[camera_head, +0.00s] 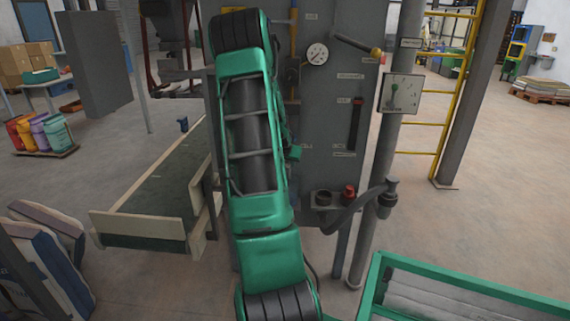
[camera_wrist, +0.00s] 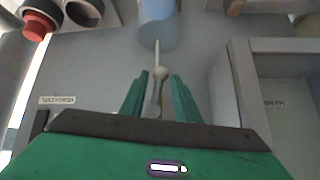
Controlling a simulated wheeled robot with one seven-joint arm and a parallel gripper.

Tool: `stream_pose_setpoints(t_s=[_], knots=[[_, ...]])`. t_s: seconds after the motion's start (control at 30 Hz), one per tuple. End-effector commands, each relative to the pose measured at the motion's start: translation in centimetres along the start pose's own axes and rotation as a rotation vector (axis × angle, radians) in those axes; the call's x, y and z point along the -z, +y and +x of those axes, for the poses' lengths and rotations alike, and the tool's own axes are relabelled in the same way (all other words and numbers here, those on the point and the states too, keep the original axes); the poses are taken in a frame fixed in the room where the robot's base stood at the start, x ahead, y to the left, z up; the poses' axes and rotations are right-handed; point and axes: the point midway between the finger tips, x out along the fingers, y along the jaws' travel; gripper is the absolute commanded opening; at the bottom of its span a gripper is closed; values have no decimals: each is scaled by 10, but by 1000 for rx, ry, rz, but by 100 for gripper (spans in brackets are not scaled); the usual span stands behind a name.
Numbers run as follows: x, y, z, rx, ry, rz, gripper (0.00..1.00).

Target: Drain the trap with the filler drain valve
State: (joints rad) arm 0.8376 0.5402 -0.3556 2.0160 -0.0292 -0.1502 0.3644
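In the wrist view, a thin pale valve lever (camera_wrist: 160,73) with a rounded knob runs down from a blue-grey cylinder (camera_wrist: 158,22) on the grey panel. It appears to be the drain valve's handle, but I cannot read a label for it. My gripper (camera_wrist: 161,77) is open, with its green fingers on either side of the lever. Gaps show between the lever and both fingers. In the head view, my green arm covers the valve and most of my gripper. The grey filler cabinet (camera_head: 335,100) stands behind the arm.
The cabinet carries a pressure gauge (camera_head: 317,54) and a red knob (camera_head: 348,193); a red button (camera_wrist: 36,27) also shows in the wrist view. A box-like housing (camera_wrist: 232,90) stands close right of the fingers. A green frame (camera_head: 450,287) is at lower right.

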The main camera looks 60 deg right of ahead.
Motion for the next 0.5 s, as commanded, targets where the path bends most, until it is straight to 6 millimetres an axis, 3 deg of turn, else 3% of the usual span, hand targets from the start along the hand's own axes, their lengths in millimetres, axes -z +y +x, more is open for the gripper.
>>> stream_pose_setpoints(t_s=[0.3,0.5], knots=[[0,-3,-56,1,1,1,29],[0,-4,-80,1,0,0,29]])
